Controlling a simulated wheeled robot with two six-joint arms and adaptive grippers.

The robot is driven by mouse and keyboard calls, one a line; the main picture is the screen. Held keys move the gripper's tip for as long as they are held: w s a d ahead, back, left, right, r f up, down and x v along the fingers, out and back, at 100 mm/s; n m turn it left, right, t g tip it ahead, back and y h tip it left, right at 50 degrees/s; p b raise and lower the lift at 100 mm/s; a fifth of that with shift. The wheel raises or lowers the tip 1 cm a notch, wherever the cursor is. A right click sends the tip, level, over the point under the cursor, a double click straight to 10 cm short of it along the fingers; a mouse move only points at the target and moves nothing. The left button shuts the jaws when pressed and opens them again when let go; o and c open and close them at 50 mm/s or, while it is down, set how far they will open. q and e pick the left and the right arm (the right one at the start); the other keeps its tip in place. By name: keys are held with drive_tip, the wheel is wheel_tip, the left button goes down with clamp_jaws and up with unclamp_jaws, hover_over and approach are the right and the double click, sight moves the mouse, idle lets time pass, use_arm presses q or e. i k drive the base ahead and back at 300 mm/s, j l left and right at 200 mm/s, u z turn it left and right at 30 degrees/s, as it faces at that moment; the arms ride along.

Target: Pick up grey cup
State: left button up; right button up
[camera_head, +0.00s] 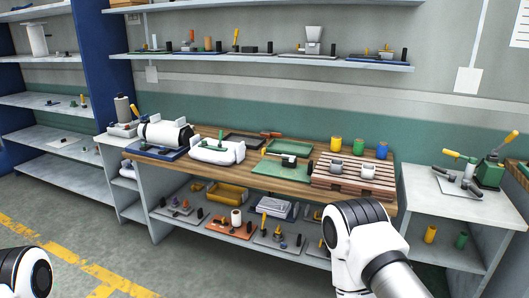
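Two small grey cup-like things stand on the slatted wooden pallet (325,181) at the right of the workbench, a left one (336,167) and a right one (368,170). They are small in view, and I cannot tell for sure which is the grey cup. A yellow cup (336,144), a green cup (358,147) and a blue cup (382,150) stand in a row behind them. Part of my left arm shows at the bottom left corner and part of my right arm in front of the bench at the lower right. Neither gripper is in view.
A green tray (275,171) lies left of the pallet. White machines (166,134) stand at the bench's left end. A side table (465,207) with a green lever press (490,172) stands at right. Loaded shelves are above and below the bench. The floor in front is clear.

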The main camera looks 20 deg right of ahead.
sight(336, 165)
drive_tip(key=i+z, duration=0.15)
drive_tip(key=i, duration=0.25)
drive_tip(key=i+j+z, duration=0.2)
drive_tip(key=i, duration=0.25)
drive_tip(key=i+j+z, duration=0.15)
drive_tip(key=i, duration=0.25)
drive_tip(key=i+j+z, duration=0.2)
drive_tip(key=i, duration=0.2)
